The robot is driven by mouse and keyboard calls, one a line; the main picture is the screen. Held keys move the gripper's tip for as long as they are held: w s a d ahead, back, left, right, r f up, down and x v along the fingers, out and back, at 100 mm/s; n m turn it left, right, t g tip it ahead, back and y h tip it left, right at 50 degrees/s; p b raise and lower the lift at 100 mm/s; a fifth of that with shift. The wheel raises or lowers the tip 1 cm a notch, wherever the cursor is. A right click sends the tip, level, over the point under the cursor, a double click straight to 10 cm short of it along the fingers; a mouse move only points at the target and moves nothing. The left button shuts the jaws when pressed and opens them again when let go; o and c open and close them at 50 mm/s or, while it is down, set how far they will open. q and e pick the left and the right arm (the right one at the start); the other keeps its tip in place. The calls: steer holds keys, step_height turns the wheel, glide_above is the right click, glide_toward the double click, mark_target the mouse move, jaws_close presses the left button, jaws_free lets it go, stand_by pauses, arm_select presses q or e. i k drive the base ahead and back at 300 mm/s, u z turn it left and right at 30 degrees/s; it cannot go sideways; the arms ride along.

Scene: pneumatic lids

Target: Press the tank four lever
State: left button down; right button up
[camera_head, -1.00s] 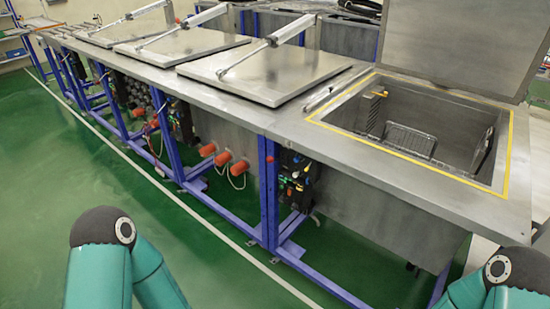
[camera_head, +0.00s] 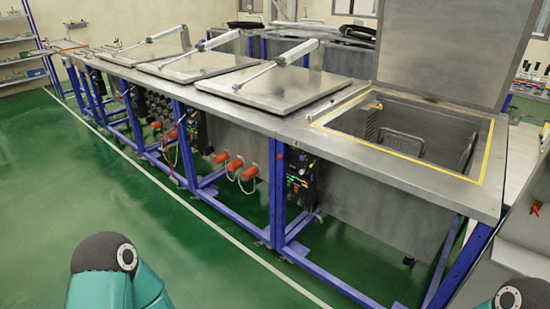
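A long steel bench with blue legs runs from the far left to the right. The tank at its right end (camera_head: 345,120) is open, with its lid (camera_head: 455,50) raised upright. Three flat lids (camera_head: 290,88) lie shut to its left, each with a pneumatic cylinder. A dark valve panel with small coloured parts (camera_head: 301,178) is mounted under the bench beside the open tank. Other dark panels sit further left under the bench. Which lever is tank four's cannot be told; the levers are too small to make out. Neither of my grippers is in view; only arm links show at the bottom.
Orange-red round fittings (camera_head: 235,165) stick out under the bench, left of the valve panel. A grey cabinet-like surface with a red part (camera_head: 535,208) stands at the right edge. Green floor (camera_head: 190,240) is clear in front of the bench.

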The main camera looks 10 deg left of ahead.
mark_target(280, 157)
steer(key=u, duration=0.4)
steer(key=i, duration=1.8)
steer(key=z, duration=0.75)
steer(key=k, duration=0.9)
steer(key=z, duration=0.1)
steer(key=i, duration=0.9)
steer(key=u, duration=0.05)
